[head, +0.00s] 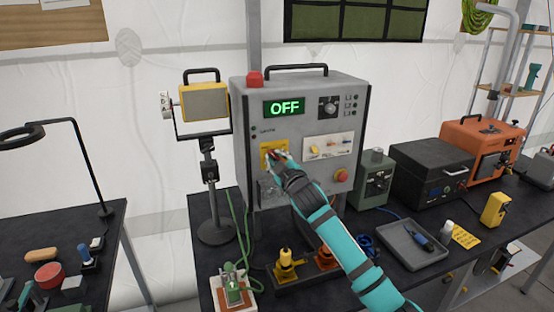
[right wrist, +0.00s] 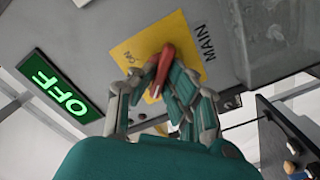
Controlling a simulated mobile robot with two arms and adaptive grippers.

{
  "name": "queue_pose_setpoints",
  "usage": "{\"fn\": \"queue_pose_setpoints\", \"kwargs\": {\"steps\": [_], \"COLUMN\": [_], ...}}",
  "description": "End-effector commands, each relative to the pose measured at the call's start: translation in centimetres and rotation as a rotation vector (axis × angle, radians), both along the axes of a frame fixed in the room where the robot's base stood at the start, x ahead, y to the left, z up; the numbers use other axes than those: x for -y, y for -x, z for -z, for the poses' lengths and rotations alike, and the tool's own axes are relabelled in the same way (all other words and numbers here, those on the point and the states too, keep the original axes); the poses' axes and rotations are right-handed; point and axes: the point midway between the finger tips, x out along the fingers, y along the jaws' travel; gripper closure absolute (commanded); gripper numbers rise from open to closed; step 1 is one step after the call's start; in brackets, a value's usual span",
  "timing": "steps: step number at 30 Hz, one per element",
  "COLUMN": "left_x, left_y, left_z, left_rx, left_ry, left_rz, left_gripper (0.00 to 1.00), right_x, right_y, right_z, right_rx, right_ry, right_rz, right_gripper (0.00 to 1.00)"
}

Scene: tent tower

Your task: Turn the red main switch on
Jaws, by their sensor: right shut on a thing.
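The red main switch (right wrist: 164,64) is a small red handle on a yellow plate (right wrist: 187,36) marked MAIN and ON. It sits on the front of a grey control box (head: 222,134). My right gripper (right wrist: 160,78) is shut on the red handle, with its fingers on both sides of it. In the head view the right gripper (head: 275,161) reaches the yellow plate and hides most of the switch. The green display (head: 284,107) above reads OFF. My left gripper is not in view.
The box also bears a black dial (head: 328,107), a row of small switches (head: 328,148) and a red push button (head: 341,175). A yellow lamp (head: 204,102) on a stand is to its left. Connectors (head: 286,264) and a grey tray (head: 411,246) lie in front.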

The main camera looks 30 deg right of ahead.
Motion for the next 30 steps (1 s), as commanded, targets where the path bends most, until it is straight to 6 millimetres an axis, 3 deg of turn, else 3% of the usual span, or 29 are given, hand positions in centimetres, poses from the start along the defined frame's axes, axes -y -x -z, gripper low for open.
{"fn": "queue_pose_setpoints", "kwargs": {"steps": [14,30], "left_x": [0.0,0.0], "left_y": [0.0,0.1], "left_z": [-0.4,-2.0], "left_rx": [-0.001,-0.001], "left_ry": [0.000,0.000], "left_rz": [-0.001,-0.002], "left_gripper": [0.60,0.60], "right_x": [0.0,0.2], "right_y": [0.0,0.0], "right_z": [-0.1,-0.2], "right_rx": [0.034,0.149], "right_ry": [-0.146,-0.629], "right_rz": [-0.001,0.001], "right_gripper": [1.00,1.00]}}
